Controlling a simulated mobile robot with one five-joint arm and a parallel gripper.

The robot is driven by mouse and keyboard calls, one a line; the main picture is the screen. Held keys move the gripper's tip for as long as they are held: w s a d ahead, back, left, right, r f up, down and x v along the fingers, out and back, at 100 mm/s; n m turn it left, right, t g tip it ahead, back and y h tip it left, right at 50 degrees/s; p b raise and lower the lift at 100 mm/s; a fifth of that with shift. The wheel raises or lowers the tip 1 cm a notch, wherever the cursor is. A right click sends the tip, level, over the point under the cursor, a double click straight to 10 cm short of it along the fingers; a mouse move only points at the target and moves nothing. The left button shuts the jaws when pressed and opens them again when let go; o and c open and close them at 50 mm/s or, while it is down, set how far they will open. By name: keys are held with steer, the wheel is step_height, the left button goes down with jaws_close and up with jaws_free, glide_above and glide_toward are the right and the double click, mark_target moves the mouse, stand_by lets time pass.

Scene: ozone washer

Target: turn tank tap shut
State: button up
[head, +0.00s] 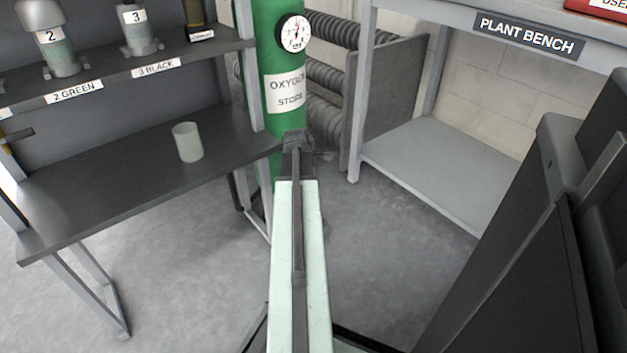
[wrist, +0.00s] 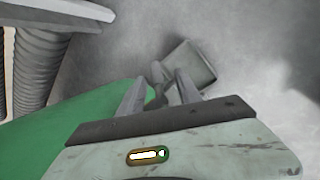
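The green oxygen tank (head: 283,70) stands upright in the middle of the head view, with a white label and a round dial gauge (head: 293,33). My arm reaches forward and my gripper (head: 297,138) is in front of the tank's lower part. In the wrist view my gripper (wrist: 160,90) has its two fingers apart. A small grey lever-like piece (wrist: 156,78) shows between the fingers; it may be the tank tap, and I cannot tell if they touch it. The tank's green side (wrist: 65,140) fills the lower left there. My gripper hides any tap in the head view.
A dark shelf unit (head: 105,190) on the left bears a pale cup (head: 188,142) and numbered bottles above. The plant bench (head: 527,36) stands right, over a grey lower shelf (head: 440,165). Ribbed hoses (head: 322,75) run behind the tank. Some floor is clear between them.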

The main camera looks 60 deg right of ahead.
steer(key=shift+a+r+p, duration=0.1)
steer(key=shift+r+p, duration=0.25)
steer(key=shift+p, duration=0.05)
steer(key=p+v, duration=0.6)
steer(key=v, duration=0.1)
steer(key=shift+a, duration=0.1)
